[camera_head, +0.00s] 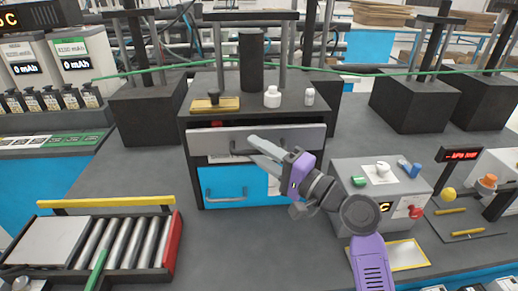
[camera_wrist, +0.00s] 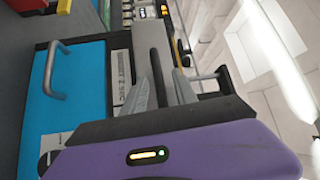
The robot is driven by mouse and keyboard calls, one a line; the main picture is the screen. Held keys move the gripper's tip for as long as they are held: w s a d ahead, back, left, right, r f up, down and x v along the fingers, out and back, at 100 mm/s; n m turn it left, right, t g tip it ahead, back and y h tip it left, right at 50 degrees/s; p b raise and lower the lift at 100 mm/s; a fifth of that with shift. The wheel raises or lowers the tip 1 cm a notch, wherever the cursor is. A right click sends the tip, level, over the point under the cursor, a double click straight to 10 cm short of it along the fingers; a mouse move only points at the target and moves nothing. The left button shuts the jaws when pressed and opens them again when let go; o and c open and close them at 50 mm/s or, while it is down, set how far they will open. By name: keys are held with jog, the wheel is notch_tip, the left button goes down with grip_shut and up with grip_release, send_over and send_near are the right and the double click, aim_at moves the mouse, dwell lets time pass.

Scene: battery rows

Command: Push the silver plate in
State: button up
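A silver-grey drawer front (camera_head: 300,138) with a bar handle is the upper front of the dark cabinet. It stands out from the cabinet, and an open gap with a red item shows behind its top edge. My gripper (camera_head: 249,147) is in front of this plate, close to its handle, with two grey fingers apart. The fingers also show in the wrist view (camera_wrist: 160,92), parted and pointing at the cabinet front. I see nothing clearly held. I cannot tell whether the fingertips touch the plate; the fingers and wrist hide part of it.
A blue drawer front (camera_head: 225,184) with a handle is below. A brass-coloured tray (camera_head: 228,104) and white bottles (camera_head: 272,97) stand on the cabinet top. A grey control box (camera_head: 345,172) with knobs is at right, a roller conveyor (camera_head: 120,242) at left. The counter between is clear.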

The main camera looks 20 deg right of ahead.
jog(key=shift+c, duration=0.2)
grip_shut()
dwell(1.3)
